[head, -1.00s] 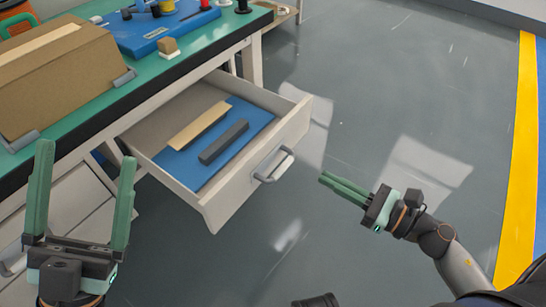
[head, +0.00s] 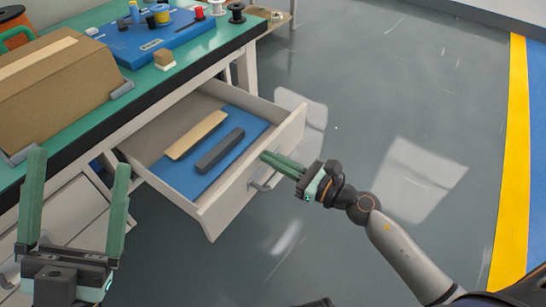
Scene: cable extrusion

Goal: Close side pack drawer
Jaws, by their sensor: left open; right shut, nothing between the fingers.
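The side drawer (head: 236,184) is pulled out from under the green-topped workbench, its white front facing lower right. A blue mat (head: 190,184) inside it carries a tan bar (head: 196,135) and a dark grey bar (head: 220,150). The grey handle (head: 264,181) on the drawer front is partly hidden behind my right gripper. My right gripper (head: 264,156) is shut and empty, its fingertips at the drawer front just above the handle; I cannot tell whether they touch. My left gripper (head: 78,170) is open and empty, upright at the lower left, left of the drawer.
The workbench (head: 186,78) holds a cardboard box (head: 60,90), a blue tray (head: 160,38) with small items, spools (head: 236,12) and a small wooden block on white (head: 164,58). Closed lower drawers stand at left. Open grey floor (head: 370,110) lies to the right.

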